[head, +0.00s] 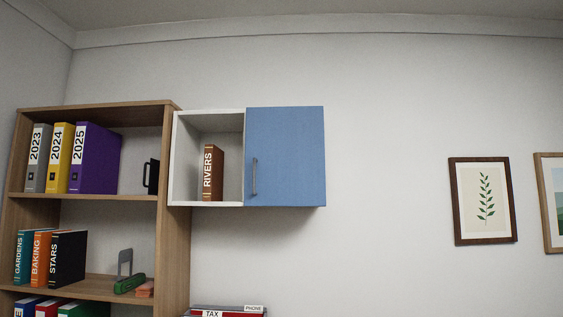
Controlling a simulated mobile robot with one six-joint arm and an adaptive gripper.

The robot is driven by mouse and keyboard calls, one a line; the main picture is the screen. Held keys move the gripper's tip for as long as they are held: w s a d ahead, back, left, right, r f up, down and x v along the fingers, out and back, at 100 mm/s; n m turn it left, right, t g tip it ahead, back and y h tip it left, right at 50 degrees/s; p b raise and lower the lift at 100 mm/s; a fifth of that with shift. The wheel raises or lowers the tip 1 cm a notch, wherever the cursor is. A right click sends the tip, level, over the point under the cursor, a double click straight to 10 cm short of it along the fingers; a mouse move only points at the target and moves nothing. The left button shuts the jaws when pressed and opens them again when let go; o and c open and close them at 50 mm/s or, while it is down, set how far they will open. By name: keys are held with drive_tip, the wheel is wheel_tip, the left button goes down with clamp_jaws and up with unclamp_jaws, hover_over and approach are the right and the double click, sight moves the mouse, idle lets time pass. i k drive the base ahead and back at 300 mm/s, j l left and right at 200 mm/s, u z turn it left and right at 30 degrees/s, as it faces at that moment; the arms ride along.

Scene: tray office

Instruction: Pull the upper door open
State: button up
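The upper door is a blue panel (287,155) on the right half of a white wall cabinet (183,160) in the head view. It looks shut, lying in line with the cabinet front. Its grey upright bar handle (254,177) sits near the door's left edge, below mid-height. The cabinet's left half is open and holds a brown book marked RIVERS (213,174). What is behind the blue door is hidden. My gripper is not in view.
A wooden bookshelf (175,245) with binders and books stands directly left of the cabinet. Below the cabinet, the top of a stack with TAX and PHONE labels (228,311) shows. Framed pictures (482,201) hang at the right. The wall between is bare.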

sight(285, 149)
drive_tip(key=i+j, duration=0.3)
drive_tip(key=j, duration=0.2)
drive_tip(key=i+j, duration=0.3)
drive_tip(key=j, duration=0.2)
drive_tip(key=i+j, duration=0.35)
drive_tip(key=j, duration=0.1)
